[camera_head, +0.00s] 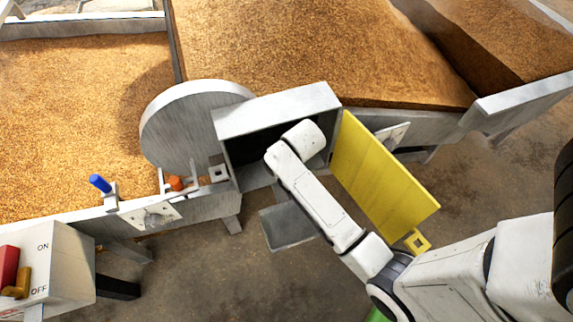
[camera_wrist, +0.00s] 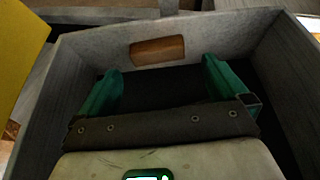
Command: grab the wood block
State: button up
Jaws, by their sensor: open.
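The wood block (camera_wrist: 157,51) is a small brown piece with rounded corners, at the grey inner wall of the metal box, in the upper middle of the wrist view. My gripper (camera_wrist: 162,72) has two green fingers spread wide, with nothing between them. The block shows beyond the fingertips, between their lines, and is not touched. In the head view my arm reaches into the open grey box (camera_head: 278,108), which hides my gripper and the block. I cannot tell whether the block rests on something or is set in the wall.
The box's yellow door (camera_head: 380,175) stands open to the right of my arm, with a square yellow handle (camera_head: 417,242). A grey wheel (camera_head: 185,125) is left of the box. Grain beds (camera_head: 70,120) lie behind. A switch box (camera_head: 45,262) is at lower left.

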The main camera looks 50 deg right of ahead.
jog(key=x, duration=0.5)
jog(key=shift+s+d+b, duration=0.1)
jog(key=shift+d+b, duration=0.05)
jog(key=shift+b, duration=0.15)
jog(key=c, duration=0.9)
jog(key=shift+c, duration=0.2)
jog(key=shift+s+r, duration=0.1)
